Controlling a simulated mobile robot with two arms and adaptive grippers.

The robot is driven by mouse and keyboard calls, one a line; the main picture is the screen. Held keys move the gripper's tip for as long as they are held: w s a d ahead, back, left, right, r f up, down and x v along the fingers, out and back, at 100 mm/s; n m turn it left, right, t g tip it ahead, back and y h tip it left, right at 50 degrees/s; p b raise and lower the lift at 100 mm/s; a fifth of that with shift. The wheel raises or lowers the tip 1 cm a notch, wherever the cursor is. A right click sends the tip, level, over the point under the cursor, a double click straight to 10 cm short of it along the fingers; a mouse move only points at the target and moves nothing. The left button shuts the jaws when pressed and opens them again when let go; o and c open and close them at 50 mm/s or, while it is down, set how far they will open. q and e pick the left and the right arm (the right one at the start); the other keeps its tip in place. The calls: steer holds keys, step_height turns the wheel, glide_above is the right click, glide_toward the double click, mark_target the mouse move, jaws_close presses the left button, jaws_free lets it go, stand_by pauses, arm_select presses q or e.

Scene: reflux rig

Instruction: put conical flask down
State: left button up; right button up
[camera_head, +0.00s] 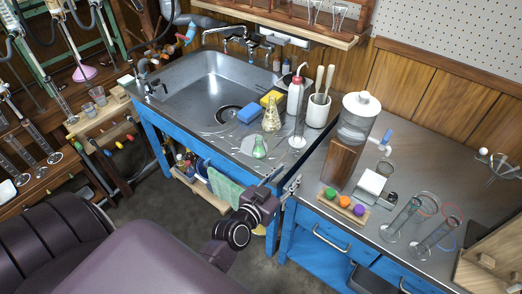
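A conical flask with green liquid (259,149) stands upright near the front edge of the sink counter. A second conical flask, with pale yellow contents (271,116), stands behind it, in front of a yellow sponge. My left gripper (284,181) is at the front of the counters, below and to the right of the green flask and apart from it. Its two fingers are spread, with nothing visible between them. My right gripper is not in view.
The steel sink counter (222,140) also holds a blue sponge (249,114), a wash bottle (295,94), a white cup (317,112) and a glass cylinder (299,125). On the right counter (446,170) are a wooden stand, coloured knobs (345,203) and more cylinders (402,220).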

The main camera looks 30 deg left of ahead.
mark_target(258, 142)
arm_select(q)
steer(key=a+n+y, duration=0.1)
steer(key=a, duration=0.1)
steer(key=a+y, duration=0.1)
steer(key=w+a+r+n+t+y, duration=0.1)
steer(key=a, duration=0.1)
steer(key=shift+a+n+y, duration=0.3)
steer(key=shift+a+y, duration=0.05)
steer(key=shift+y, duration=0.05)
steer(key=a+n+y, duration=0.3)
steer(key=a+y, duration=0.1)
steer(key=a, duration=0.2)
steer(key=x, duration=0.7)
steer(key=shift+s, duration=0.1)
steer(key=shift+c, duration=0.2)
jaws_close()
